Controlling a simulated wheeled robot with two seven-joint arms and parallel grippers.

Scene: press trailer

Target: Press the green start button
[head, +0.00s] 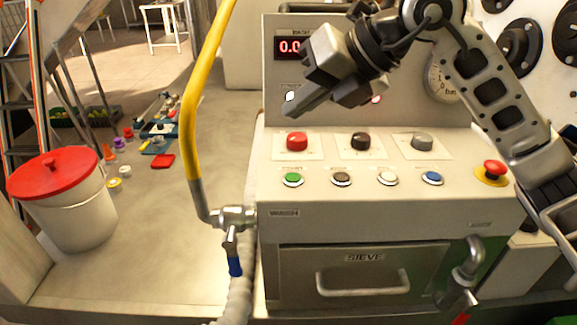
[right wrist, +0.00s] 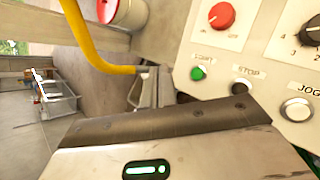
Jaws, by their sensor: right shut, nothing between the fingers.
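The green start button (head: 292,180) is the leftmost of a row of buttons on the front panel of the wash machine. It also shows in the right wrist view (right wrist: 198,73), under a START label. My right gripper (head: 290,108) is shut and empty. My left gripper is not in view.
A red emergency stop (head: 492,171) is at the right. A yellow pipe (head: 190,110) rises left of the machine. A sieve drawer (head: 362,281) is below.

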